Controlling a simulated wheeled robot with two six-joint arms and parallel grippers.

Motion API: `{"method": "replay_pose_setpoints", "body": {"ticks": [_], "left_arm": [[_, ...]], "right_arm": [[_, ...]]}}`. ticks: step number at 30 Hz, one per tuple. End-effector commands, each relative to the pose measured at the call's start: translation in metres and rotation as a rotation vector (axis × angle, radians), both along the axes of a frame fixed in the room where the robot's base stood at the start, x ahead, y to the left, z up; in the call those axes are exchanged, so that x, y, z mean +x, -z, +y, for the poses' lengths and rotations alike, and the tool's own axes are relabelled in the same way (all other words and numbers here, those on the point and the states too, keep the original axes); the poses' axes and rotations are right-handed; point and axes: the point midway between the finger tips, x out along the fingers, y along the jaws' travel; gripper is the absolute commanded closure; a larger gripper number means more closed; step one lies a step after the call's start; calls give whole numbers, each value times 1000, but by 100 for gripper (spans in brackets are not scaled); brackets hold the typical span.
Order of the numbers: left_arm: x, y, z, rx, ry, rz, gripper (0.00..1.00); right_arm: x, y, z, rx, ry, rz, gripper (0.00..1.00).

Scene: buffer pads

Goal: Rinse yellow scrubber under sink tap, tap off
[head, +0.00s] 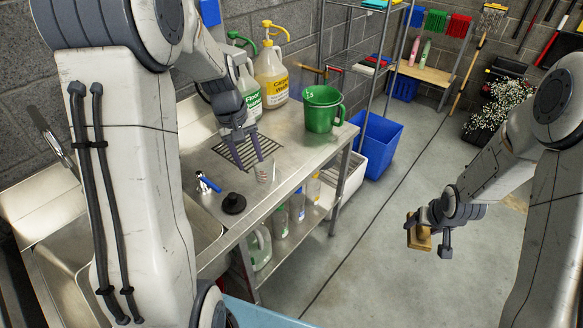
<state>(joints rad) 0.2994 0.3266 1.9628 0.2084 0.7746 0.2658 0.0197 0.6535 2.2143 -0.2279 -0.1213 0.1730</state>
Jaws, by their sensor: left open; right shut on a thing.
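A yellow-tan block (418,235), which looks like the yellow scrubber, is held in my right gripper (428,238) above the floor on the right, well away from the sink. The gripper is shut on it and covers part of it. The sink tap (55,138) is a curved metal spout at the far left. The sink basin (203,228) is largely hidden behind my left arm. I cannot see any water running.
The steel counter (290,150) holds a drain grate (228,152), a black plunger-like piece (233,203), a blue-and-white item (207,183), jugs (271,72) and a green pitcher (322,108). A blue bin (376,145) stands beyond. The floor (370,240) between counter and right arm is clear.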

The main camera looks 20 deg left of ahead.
Motion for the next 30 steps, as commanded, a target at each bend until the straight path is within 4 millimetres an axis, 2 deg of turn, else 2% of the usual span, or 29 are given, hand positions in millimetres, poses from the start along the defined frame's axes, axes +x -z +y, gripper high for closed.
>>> {"method": "replay_pose_setpoints", "body": {"ticks": [1,3,6,10,13,17,30], "left_arm": [[4,10,35,-8,-100,3,49],[7,19,73,-16,-211,1,49],[6,30,116,-25,-336,-4,49],[0,40,152,-32,-435,-8,49],[-2,44,164,-34,-470,-8,49],[-1,54,166,-37,-479,-6,49],[13,134,158,-37,-476,-4,49]], "right_arm": [[4,4,0,-1,-3,0,70],[9,7,0,-2,-7,0,70],[14,10,0,-4,-11,0,70],[18,13,0,-4,-13,-1,70],[20,13,0,-4,-16,0,70],[20,10,0,-5,-16,0,70],[20,-11,0,-5,-16,0,70]]}}
